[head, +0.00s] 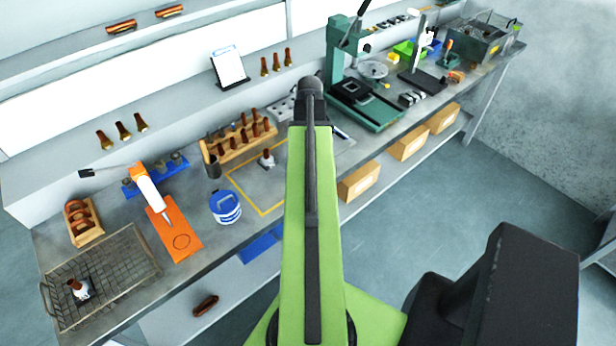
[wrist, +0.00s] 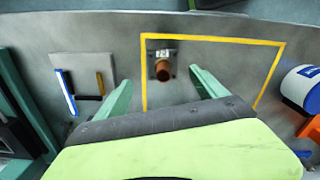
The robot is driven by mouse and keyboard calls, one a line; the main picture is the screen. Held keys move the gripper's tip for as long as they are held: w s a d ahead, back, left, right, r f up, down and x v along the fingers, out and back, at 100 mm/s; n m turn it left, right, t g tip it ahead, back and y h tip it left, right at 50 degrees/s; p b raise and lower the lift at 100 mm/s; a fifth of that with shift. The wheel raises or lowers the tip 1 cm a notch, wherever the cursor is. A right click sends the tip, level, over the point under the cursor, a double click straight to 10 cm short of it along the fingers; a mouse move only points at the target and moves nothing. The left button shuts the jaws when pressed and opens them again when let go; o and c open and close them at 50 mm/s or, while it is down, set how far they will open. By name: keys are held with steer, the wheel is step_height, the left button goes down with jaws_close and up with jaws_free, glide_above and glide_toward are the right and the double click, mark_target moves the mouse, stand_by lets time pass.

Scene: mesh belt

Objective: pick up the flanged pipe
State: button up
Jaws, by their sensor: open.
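A flanged pipe (head: 267,158), brown with a pale flange at its base, stands inside the yellow outline on the bench. In the wrist view the flanged pipe (wrist: 164,71) is seen from above, its round brown open end facing the camera. My gripper (wrist: 160,76) is open. Its two green fingers lie on either side of the pipe in the picture, with nothing held; I cannot tell the height gap. In the head view my green arm hides the gripper. A similar brown piece with a pale base (head: 77,289) stands in the wire basket (head: 126,248).
A blue and white tub (head: 226,208) stands beside the yellow outline (head: 240,190). A wooden rack (head: 238,143) with several brown pieces is behind the pipe. A green press (head: 362,100) stands to the right. Bare bench surrounds the pipe within the outline.

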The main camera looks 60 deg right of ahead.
steer(key=shift+f, duration=0.15)
steer(key=f+b, duration=0.5)
steer(key=shift+s+a+f, duration=0.15)
steer(key=shift+a+f, duration=0.05)
steer(key=shift+a, duration=0.1)
steer(key=shift+r, duration=0.2)
jaws_close()
